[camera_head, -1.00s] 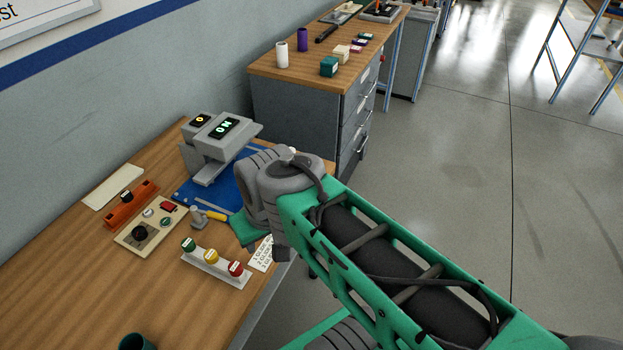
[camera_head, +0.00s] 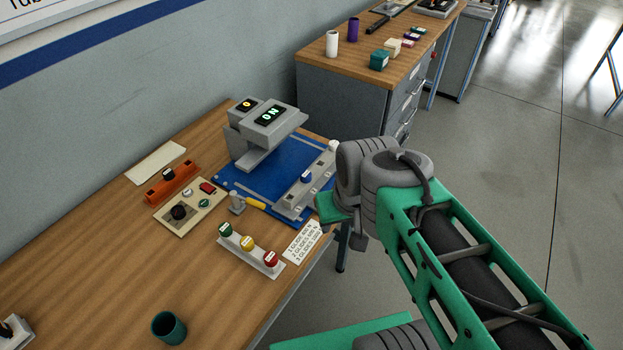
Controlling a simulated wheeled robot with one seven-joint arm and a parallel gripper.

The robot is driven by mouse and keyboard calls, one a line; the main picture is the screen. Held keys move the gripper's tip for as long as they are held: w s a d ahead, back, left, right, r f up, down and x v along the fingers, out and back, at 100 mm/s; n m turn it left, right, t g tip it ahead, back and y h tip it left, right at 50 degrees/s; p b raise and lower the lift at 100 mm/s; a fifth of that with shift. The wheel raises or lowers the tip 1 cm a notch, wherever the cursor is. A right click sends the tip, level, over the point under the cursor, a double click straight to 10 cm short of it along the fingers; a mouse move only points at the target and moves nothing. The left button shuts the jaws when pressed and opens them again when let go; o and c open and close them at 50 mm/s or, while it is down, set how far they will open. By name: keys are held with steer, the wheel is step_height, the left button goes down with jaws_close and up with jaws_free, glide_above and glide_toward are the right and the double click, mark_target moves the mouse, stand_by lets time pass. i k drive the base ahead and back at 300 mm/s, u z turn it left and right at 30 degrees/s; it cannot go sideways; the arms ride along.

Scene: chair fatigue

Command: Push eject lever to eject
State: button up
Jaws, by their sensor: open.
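A small grey post (camera_head: 237,203) with a yellow handle (camera_head: 256,204) looks like the lever. It stands at the front left edge of a blue plate (camera_head: 240,188) on the wooden bench. A grey machine (camera_head: 264,130) with a lit green display stands at the back of the plate. A grey rail (camera_head: 300,195) with a blue block (camera_head: 306,177) lies along the plate's right side. My gripper end (camera_head: 328,208) is at the bench's right edge, right of the rail and well apart from the yellow handle. Its fingers are mostly hidden by the arm.
A strip with green, yellow and red buttons (camera_head: 247,245) and a printed card (camera_head: 301,241) lie in front. A control box (camera_head: 190,207), orange holder (camera_head: 172,183) and teal cup (camera_head: 169,327) are further left. A second bench (camera_head: 390,72) stands behind.

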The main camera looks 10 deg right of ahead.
mark_target(250, 200)
steer(key=z, duration=0.85)
steer(key=i, duration=0.5)
steer(key=u, duration=2.85)
